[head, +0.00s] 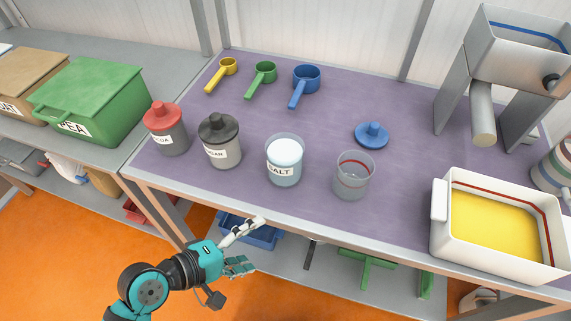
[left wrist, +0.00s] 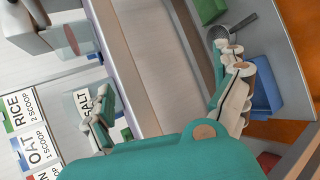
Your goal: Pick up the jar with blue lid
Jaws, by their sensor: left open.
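A clear jar labelled SALT (head: 284,172), filled with white, stands without a lid near the front edge of the purple table top (head: 310,120). A blue lid with a knob (head: 372,136) lies apart on the table, behind an empty clear jar (head: 353,184). My left gripper (head: 251,243) is open and empty, in front of and below the table edge, left of the salt jar. In the left wrist view the gripper (left wrist: 166,78) is open, and a SALT label (left wrist: 85,99) shows beyond one finger. My right gripper is not in view.
A red-lidded cocoa jar (head: 167,135) and a black-lidded sugar jar (head: 219,145) stand left of the salt jar. Yellow, green and blue scoops (head: 305,82) lie behind. A white tub with yellow contents (head: 495,222) stands at the right. A shelf runs below the table.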

